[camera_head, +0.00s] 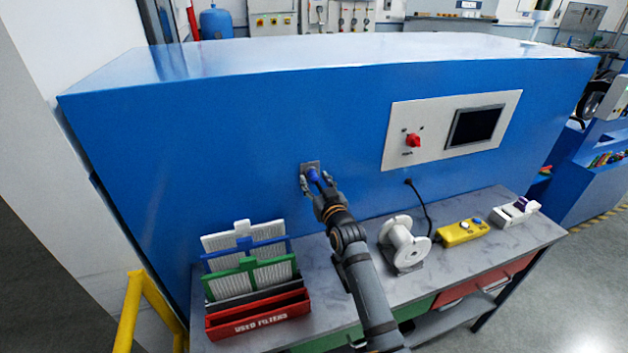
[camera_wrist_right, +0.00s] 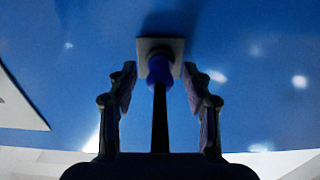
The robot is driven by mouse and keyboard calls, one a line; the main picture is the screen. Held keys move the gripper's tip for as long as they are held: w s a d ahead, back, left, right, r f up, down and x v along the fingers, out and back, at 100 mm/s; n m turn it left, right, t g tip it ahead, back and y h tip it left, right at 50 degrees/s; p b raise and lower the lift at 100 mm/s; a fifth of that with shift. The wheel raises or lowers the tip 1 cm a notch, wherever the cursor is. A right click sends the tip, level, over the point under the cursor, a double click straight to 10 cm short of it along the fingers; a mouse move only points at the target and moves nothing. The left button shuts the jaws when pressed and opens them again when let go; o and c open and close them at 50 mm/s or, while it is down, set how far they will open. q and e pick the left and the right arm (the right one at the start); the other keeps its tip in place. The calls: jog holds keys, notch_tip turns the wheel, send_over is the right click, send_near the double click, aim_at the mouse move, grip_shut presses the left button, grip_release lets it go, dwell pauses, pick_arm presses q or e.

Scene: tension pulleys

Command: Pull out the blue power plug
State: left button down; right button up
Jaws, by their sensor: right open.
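The blue power plug (camera_head: 313,174) sits in a grey square socket plate (camera_head: 305,166) on the front of the blue machine cabinet. In the right wrist view the plug (camera_wrist_right: 159,70) is in the middle, with a dark cable or rod (camera_wrist_right: 160,120) running from it toward my wrist. My right gripper (camera_head: 317,182) is at the plug; in the wrist view its fingers (camera_wrist_right: 158,88) stand open on either side of the plug, with gaps visible. The fingers partly hide the plug in the head view. My left gripper is not in view.
A grey bench below holds a filter rack (camera_head: 258,316), a white spool (camera_head: 404,243), a yellow control box (camera_head: 463,232) and a small white-and-purple item (camera_head: 515,212). A panel with a red knob (camera_head: 413,140) and screen is right of the plug. A yellow rail (camera_head: 132,310) stands at left.

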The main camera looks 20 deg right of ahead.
aim_at(316, 182)
jog(key=shift+w, duration=0.4)
jog(key=shift+p, duration=0.35)
dwell(0.8)
grip_shut()
dwell(0.4)
jog(key=shift+s, duration=0.2)
jog(key=shift+s+r+p, duration=0.15)
jog(key=shift+s+p, duration=0.35)
jog(key=shift+s, duration=0.2)
jog(key=shift+s+p, duration=0.35)
jog(key=shift+s, duration=0.2)
jog(key=shift+s+p, duration=0.7)
jog(key=shift+s, duration=0.85)
